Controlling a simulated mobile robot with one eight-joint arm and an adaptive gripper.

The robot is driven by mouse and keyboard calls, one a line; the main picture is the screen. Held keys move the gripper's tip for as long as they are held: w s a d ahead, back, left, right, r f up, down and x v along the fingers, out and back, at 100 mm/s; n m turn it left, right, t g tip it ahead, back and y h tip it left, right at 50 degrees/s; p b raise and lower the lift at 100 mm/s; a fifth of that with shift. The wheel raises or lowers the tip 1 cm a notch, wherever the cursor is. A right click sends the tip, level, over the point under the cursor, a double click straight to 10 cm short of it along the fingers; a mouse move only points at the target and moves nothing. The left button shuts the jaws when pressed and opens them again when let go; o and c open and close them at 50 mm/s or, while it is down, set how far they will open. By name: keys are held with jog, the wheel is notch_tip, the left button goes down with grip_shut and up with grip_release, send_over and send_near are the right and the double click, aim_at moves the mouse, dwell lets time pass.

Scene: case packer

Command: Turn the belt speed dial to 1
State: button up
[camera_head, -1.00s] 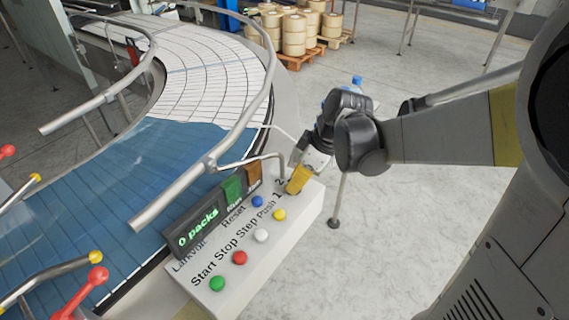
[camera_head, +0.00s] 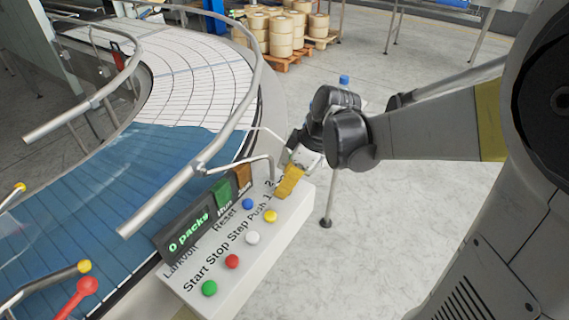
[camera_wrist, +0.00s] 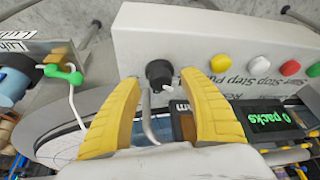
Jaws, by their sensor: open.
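The belt speed dial (camera_wrist: 159,74) is a black round knob with a small white pointer on the pale control box. It shows in the wrist view between and just beyond my fingertips. In the head view my gripper hides it. My gripper (camera_head: 290,184) has yellow fingers and is over the box's far right end, by the printed 1 and 2. In the wrist view my gripper (camera_wrist: 157,82) is open, one finger on each side of the dial, with nothing held. I cannot tell whether the fingers touch the knob. The control box (camera_head: 245,275) carries the dial and buttons.
Next to the dial are a yellow button (camera_head: 270,216), a blue button (camera_head: 248,204), a white button (camera_head: 252,238), a red button (camera_head: 232,261) and a green button (camera_head: 209,288). A display (camera_head: 187,232) reads 0 packs. A metal rail (camera_head: 185,190) runs along the conveyor.

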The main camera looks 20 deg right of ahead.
jog(key=v, duration=1.1)
jog(key=shift+d+r, duration=0.15)
jog(key=shift+r, duration=0.05)
